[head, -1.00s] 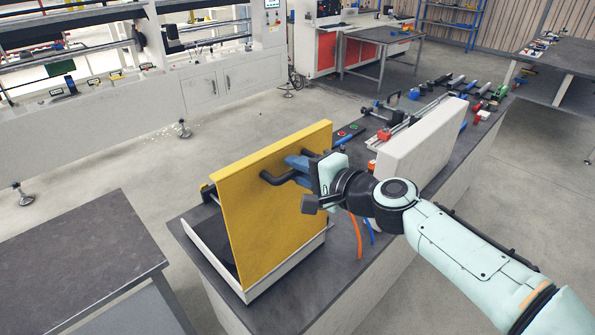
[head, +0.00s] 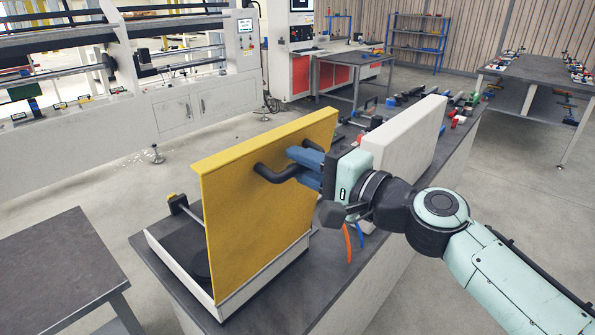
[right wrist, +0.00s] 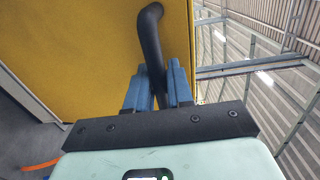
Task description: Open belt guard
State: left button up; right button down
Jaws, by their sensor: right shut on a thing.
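The yellow belt guard (head: 247,205) stands upright, tilted slightly, along the right side of a low white-walled base tray (head: 178,262) on the bench. A black handle (head: 275,174) sticks out from its right face. My right gripper (head: 303,164) is shut on this handle. In the right wrist view, the blue fingers (right wrist: 158,84) are on either side of the black handle (right wrist: 151,38), in front of the yellow panel (right wrist: 85,50). Part of the tray behind the guard is hidden. My left gripper is not in view.
A white upright panel (head: 405,140) stands on the dark bench behind my right gripper. A separate dark table (head: 58,262) is at the left. Bare floor (head: 125,215) lies between it and the white machine.

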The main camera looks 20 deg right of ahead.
jog(key=shift+f, duration=0.3)
jog(key=c, duration=1.2)
grip_release()
jog(key=shift+c, duration=0.2)
jog(key=shift+o, duration=0.3)
jog(key=shift+s+d+r, duration=0.15)
jog(key=shift+s, duration=0.05)
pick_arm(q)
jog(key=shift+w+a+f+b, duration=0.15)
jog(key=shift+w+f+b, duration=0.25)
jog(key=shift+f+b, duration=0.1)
pick_arm(e)
jog(key=v, duration=1.3)
jog(key=shift+s+d, duration=0.15)
jog(key=shift+d, duration=0.05)
